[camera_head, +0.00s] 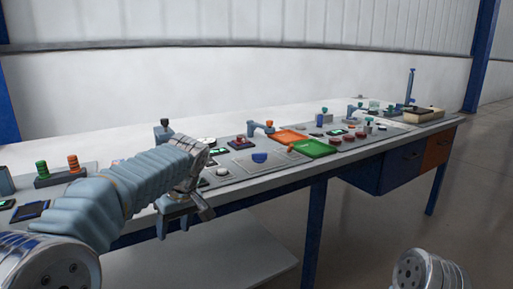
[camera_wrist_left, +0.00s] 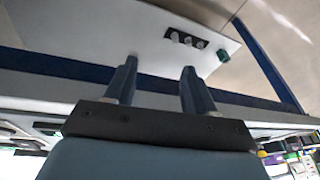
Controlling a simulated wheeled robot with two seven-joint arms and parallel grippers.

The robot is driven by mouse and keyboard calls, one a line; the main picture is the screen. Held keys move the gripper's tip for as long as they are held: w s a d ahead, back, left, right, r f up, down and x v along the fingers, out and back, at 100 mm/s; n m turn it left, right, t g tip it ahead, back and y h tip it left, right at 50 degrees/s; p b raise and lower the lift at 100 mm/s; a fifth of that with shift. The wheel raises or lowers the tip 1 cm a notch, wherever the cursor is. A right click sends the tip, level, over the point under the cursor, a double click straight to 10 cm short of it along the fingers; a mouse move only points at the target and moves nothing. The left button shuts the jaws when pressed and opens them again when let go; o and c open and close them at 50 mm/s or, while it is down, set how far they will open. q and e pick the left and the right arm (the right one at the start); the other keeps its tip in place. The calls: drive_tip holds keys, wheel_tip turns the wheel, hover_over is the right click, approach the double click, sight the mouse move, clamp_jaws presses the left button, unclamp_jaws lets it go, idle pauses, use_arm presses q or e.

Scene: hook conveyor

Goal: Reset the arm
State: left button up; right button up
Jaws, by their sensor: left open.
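My left arm (camera_head: 110,195) comes in from the left in the head view. Its gripper (camera_head: 174,228) hangs at the table's front edge, fingers pointing down. In the left wrist view the two fingers (camera_wrist_left: 160,82) are spread apart with nothing between them. Beyond them show a blue table beam and a pale lower surface (camera_wrist_left: 120,40). My right gripper is not in view; only a silver rounded part, likely of my right arm, shows at the lower right of the head view.
A long white table (camera_head: 285,180) carries panels with buttons and small parts. An orange tray (camera_head: 288,136) and a green tray (camera_head: 314,149) lie near its middle. A blue leg (camera_head: 314,230) stands below. Blue and orange drawers (camera_head: 385,172) hang at the right end. Open floor lies right.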

use_arm(q)
drive_tip(key=s+d+f+m+h, duration=0.1)
drive_tip(key=d+f+m, duration=0.1)
drive_tip(key=f, duration=0.9)
drive_tip(key=s+d+f+m+g+h, duration=0.1)
drive_tip(key=s+f+m+h, duration=0.1)
drive_tip(key=f, duration=0.8)
drive_tip(key=s+d+f+m+h, duration=0.1)
drive_tip(key=d+f+m, duration=0.1)
drive_tip(key=f, duration=0.9)
drive_tip(key=s+d+f+h, duration=0.1)
drive_tip(key=s+d+f, duration=0.1)
drive_tip(key=s+f, duration=0.5)
drive_tip(key=s+d+f+m+h, duration=0.1)
drive_tip(key=s+f, duration=0.5)
drive_tip(key=s, duration=0.7)
drive_tip(key=shift+s+d+f+h, duration=0.2)
drive_tip(key=shift+d+f+h, duration=0.15)
drive_tip(key=shift+d+h, duration=0.35)
